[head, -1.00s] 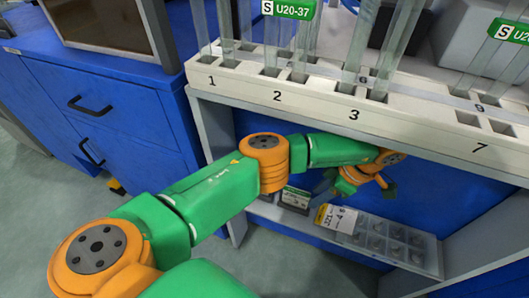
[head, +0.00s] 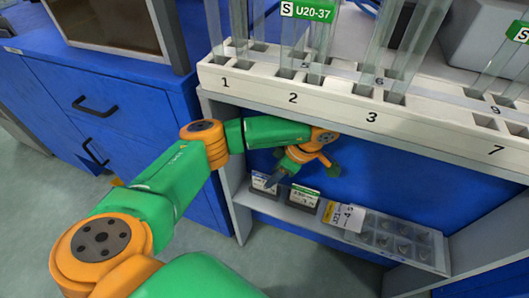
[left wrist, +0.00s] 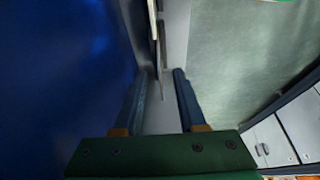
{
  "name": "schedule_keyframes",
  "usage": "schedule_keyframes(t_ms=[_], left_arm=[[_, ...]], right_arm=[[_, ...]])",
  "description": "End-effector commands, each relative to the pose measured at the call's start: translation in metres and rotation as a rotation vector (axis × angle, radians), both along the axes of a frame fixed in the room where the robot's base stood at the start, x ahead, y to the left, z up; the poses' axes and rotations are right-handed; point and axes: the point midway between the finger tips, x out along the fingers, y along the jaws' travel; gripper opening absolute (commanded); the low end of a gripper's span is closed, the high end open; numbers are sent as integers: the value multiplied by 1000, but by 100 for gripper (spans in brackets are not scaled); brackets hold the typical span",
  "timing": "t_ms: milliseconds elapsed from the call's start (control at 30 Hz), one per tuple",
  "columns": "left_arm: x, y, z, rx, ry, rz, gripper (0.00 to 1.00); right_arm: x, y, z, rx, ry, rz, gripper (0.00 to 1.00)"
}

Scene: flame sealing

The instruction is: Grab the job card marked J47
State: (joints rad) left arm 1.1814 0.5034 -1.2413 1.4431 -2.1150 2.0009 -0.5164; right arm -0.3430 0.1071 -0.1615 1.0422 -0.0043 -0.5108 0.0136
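Small cards stand on the low shelf under the rack in the head view. The leftmost card (head: 261,187) is pale and partly behind my finger; a second card (head: 304,198) with a green top band stands to its right. Their print is too small to read, so I cannot tell which is J47. My left gripper (head: 275,179) is just in front of the leftmost card. In the left wrist view the left gripper (left wrist: 160,75) is open, fingers apart with nothing held. Thin edge-on cards (left wrist: 157,35) lie ahead of the gap. My right gripper is out of view.
A divided tray (head: 405,243) of small parts with a yellow-white tag (head: 343,216) sits farther right on the shelf (head: 280,209). The white numbered rack (head: 330,100) with clear tubes overhangs the shelf. A grey side panel (head: 232,190) bounds it on the left.

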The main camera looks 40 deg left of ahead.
Motion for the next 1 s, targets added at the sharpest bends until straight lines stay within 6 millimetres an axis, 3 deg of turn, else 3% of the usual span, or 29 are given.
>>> schedule_keyframes(t_ms=[67, 100, 200, 433, 467, 600, 1000], left_arm=[[-5, 20, 0, 2, 0, 5, 40], [-6, 21, -13, 2, 2, 2, 40], [-7, 26, -26, 2, 1, 1, 40], [-7, 28, -28, 1, -1, 1, 40], [-7, 28, -28, 1, -1, 1, 37], [-7, 27, -28, 1, -1, 1, 0], [-7, 27, -27, 1, -1, 1, 0]], right_arm=[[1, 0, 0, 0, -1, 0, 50], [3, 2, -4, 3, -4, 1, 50], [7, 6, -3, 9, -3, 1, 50], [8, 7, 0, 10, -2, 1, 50], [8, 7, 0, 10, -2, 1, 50], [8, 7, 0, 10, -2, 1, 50], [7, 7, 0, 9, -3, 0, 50]])
